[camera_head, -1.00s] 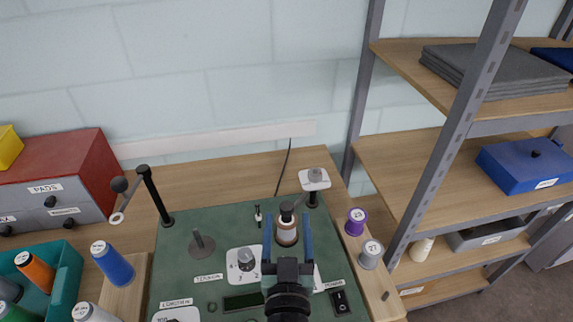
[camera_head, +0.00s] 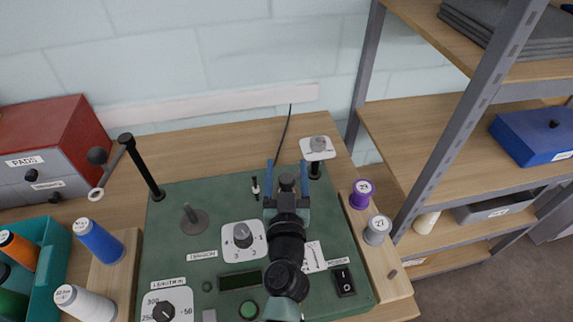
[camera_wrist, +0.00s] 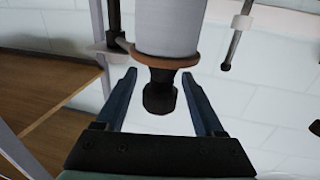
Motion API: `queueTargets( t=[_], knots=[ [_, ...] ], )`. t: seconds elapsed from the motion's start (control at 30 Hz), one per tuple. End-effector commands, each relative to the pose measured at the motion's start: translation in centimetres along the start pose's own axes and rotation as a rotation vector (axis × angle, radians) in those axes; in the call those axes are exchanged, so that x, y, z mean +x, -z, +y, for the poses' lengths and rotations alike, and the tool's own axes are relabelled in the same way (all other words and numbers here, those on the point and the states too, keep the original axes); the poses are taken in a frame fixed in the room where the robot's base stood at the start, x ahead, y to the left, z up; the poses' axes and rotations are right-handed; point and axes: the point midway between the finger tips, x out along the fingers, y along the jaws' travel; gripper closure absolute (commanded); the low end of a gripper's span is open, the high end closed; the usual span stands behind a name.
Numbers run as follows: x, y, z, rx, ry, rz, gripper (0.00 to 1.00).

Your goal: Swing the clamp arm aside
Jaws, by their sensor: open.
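My gripper (camera_head: 287,165) is open, one blue finger on each side of this dark end. In the wrist view my gripper (camera_wrist: 163,88) shows a gap between each finger and the dark end. My wrist hides most of the cylinder in the head view.
A black post (camera_head: 142,168) with a ball-ended side arm stands at the plate's left. A small white disc on a post (camera_head: 318,148) stands close by at the back right. Purple (camera_head: 361,193) and grey (camera_head: 377,230) spools line the right edge, beside a shelf upright.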

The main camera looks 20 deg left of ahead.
Motion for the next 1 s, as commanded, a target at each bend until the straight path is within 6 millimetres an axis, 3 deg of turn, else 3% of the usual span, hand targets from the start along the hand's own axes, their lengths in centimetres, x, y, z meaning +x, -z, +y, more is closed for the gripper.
queueTargets(
  t=[0.37,0.77,1.0],
  knots=[
    [0.68,0.0,-0.01,0.0,0.0,0.0,0.3],
    [0.65,-0.01,-0.01,0.0,0.0,0.0,0.98],
    [0.64,-0.01,-0.01,0.0,0.0,0.0,1.0]
  ],
)
